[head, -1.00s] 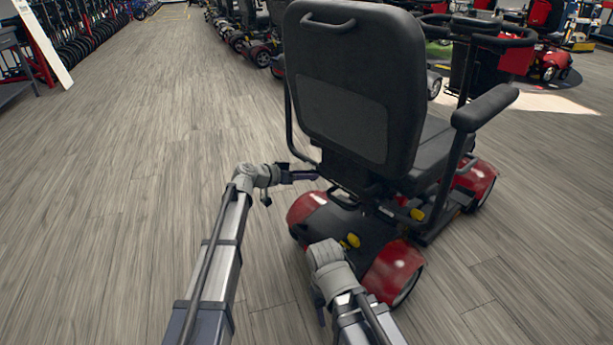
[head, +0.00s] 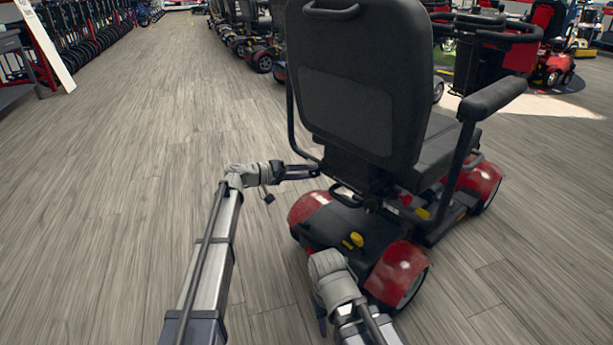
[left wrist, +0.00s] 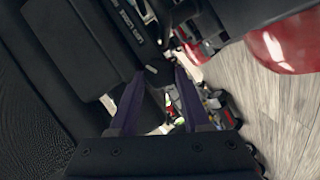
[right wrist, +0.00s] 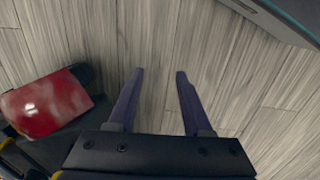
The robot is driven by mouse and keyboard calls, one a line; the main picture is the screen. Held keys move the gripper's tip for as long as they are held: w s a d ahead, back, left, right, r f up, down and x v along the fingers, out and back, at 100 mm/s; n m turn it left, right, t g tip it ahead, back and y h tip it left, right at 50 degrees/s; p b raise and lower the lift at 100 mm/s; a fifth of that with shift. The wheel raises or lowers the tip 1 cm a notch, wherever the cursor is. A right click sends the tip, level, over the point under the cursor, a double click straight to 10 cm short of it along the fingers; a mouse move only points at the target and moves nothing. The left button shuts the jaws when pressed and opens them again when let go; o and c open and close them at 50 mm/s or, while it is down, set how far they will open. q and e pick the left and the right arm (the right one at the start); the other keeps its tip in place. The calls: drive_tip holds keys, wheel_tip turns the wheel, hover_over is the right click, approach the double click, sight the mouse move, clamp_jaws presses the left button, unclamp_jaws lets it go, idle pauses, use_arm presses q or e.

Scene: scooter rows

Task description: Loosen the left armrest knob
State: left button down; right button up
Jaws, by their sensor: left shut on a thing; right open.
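The mobility scooter (head: 352,235) stands with its black seat back (head: 350,105) towards me. Its left armrest post (head: 291,120) runs down the left side of the seat back and bends in under the seat. My left gripper (head: 316,171) reaches in from the left, its fingers at the lower bend of that post. In the left wrist view the fingertips (left wrist: 159,72) are beside the dark seat. My right gripper (right wrist: 157,75) is open and empty above the floor.
A red rear fender (head: 400,268) and yellow lever (head: 355,239) are close to my right arm. More scooters (head: 255,45) line the back. The wood floor (head: 130,170) to the left is clear.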

use_arm(q)
drive_tip(key=shift+n+h, duration=0.3)
drive_tip(key=shift+n, duration=0.2)
drive_tip(key=shift+c, duration=1.8)
unclamp_jaws()
drive_tip(key=shift+a, duration=0.1)
drive_tip(key=v, duration=0.7)
drive_tip(key=shift+a+p, duration=0.3)
drive_tip(key=shift+p, duration=0.1)
drive_tip(key=shift+s, duration=0.15)
